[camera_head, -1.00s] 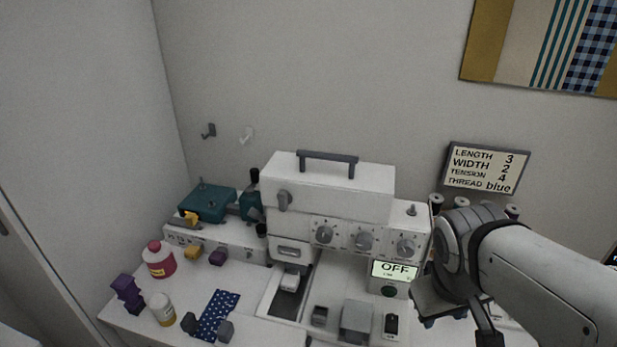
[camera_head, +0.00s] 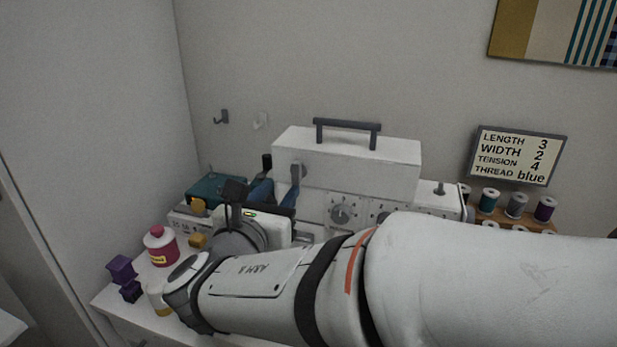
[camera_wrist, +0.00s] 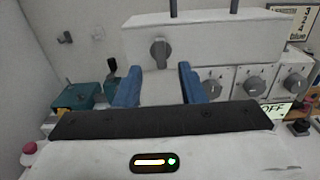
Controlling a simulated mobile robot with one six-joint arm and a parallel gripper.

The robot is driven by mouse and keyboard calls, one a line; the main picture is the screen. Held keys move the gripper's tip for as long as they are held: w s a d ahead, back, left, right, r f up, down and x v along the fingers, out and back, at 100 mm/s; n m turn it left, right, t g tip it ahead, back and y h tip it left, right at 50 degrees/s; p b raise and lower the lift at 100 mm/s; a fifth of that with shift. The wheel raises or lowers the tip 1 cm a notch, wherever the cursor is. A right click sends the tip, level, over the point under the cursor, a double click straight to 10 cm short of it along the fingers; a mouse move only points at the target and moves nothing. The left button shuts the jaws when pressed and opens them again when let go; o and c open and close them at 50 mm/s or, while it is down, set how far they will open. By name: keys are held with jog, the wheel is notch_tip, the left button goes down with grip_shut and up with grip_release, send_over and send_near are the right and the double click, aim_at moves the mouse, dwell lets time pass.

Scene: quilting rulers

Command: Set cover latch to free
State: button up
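The white sewing machine (camera_head: 350,163) has a grey cover latch knob (camera_wrist: 159,53) on the left of its upper cover. In the wrist view the knob's grip bar stands roughly upright. In the head view the latch (camera_head: 297,172) shows just above the fingers. My gripper (camera_wrist: 159,72) is open and empty, with its two blue fingers spread below and on either side of the latch. It also shows in the head view (camera_head: 275,194), in front of the machine's left end. I see no contact with the latch, but the exact gap is unclear.
A dark carry handle (camera_head: 347,125) tops the cover. Dials (camera_wrist: 213,84) sit right of the latch. A teal device (camera_head: 215,188) stands to the left. A pink bottle (camera_head: 160,246) and purple blocks (camera_head: 122,270) are at the table's left. My arm hides much of the table.

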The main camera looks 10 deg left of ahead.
aim_at(295, 170)
jog(key=w, duration=0.7)
jog(key=shift+w+d, duration=0.3)
jog(key=shift+c, duration=0.5)
grip_shut()
